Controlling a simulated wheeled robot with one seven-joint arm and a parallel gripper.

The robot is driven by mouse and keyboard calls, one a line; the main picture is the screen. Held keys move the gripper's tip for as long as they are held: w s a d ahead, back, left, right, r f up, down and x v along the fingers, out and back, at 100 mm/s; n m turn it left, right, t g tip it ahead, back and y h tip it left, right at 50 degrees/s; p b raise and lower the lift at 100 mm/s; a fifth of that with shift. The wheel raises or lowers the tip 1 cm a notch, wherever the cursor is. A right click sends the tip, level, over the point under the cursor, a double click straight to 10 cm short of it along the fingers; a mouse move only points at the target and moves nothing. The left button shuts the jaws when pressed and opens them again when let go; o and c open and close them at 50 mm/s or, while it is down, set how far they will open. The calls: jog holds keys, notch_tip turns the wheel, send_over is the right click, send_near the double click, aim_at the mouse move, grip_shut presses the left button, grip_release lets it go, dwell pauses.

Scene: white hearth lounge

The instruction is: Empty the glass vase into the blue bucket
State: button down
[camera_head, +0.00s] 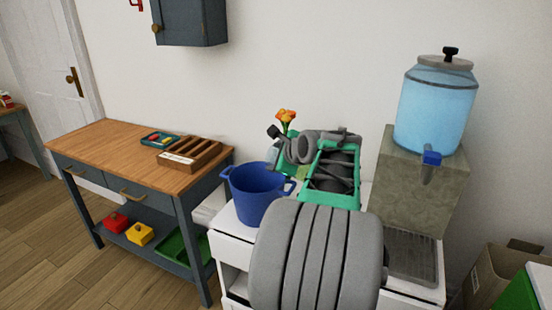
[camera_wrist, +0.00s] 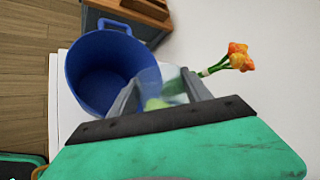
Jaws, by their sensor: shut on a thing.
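The blue bucket (camera_head: 258,196) stands upright on the white cabinet top, and its open mouth shows in the wrist view (camera_wrist: 90,78). My gripper (camera_wrist: 162,88) is shut on the clear glass vase (camera_wrist: 150,80), beside the bucket's right side in the wrist view. Orange flowers (camera_wrist: 238,58) on a green stem stick out past the right finger; they also show upright in the head view (camera_head: 286,116). The stem's lower end is hidden by the finger. Only a pale bit of the vase (camera_head: 271,155) shows behind the bucket in the head view. Its exact tilt I cannot tell.
A water dispenser (camera_head: 436,105) stands on a stone block (camera_head: 425,180) to the right. A wooden-topped table (camera_head: 110,150) with trays is at the left. A cardboard box (camera_head: 490,278) is at the lower right. The wall is close behind the cabinet.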

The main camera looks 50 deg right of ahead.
jog(key=shift+f+b, duration=0.1)
jog(key=shift+b, duration=0.2)
jog(key=shift+a+f+n+g+h+b, duration=0.25)
jog(key=shift+f+n+g+h+b, duration=0.25)
jog(key=shift+f+n+h+b, duration=0.15)
jog(key=shift+a+r+n+g+h+b, duration=0.45)
jog(key=shift+a+r+g, duration=0.1)
jog(key=shift+a, duration=0.15)
jog(key=shift+a+f, duration=0.1)
jog(key=shift+a, duration=0.3)
jog(key=shift+w+a, duration=0.1)
